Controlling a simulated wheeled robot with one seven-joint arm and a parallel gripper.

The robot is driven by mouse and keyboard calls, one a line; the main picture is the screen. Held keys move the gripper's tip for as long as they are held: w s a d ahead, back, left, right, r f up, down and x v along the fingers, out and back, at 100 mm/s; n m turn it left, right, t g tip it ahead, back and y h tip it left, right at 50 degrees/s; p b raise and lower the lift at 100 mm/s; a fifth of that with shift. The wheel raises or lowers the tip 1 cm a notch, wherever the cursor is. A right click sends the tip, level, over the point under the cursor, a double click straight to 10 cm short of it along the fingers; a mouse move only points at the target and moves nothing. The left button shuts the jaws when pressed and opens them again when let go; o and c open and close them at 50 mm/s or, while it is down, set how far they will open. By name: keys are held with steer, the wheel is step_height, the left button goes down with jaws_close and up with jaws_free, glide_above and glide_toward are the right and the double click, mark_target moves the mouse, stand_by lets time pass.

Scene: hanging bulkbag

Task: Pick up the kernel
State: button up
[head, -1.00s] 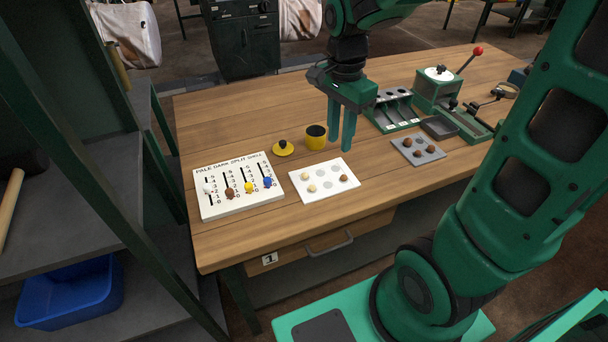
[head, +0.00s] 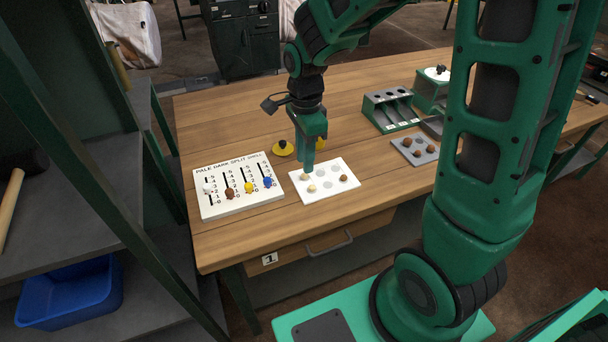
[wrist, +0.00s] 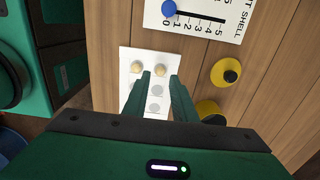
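The white card (head: 325,195) with grey spots lies near the table's front edge. Two pale kernels sit at its left end in the head view, one farther back (head: 305,177) and one nearer the front (head: 311,188). A brown kernel (head: 343,178) sits at its right end. My gripper (head: 307,172) points down over the farther pale kernel. In the wrist view, my gripper (wrist: 160,76) is open, and one pale kernel (wrist: 159,70) shows between the fingertips. The other pale kernel (wrist: 136,67) is outside the fingers. Contact cannot be told.
The white counting board (head: 238,186) with coloured pegs lies to the left. A yellow lid (head: 283,149) and a yellow cup (wrist: 207,110) are close behind my gripper. A grey tray (head: 415,151) with several brown kernels and a slotted green rack (head: 390,110) stand to the right.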

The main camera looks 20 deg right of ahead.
mark_target(305, 176)
step_height(305, 176, down, 4)
steer(key=shift+w+f, duration=0.1)
steer(key=shift+f, duration=0.05)
jaws_close()
stand_by(0.4)
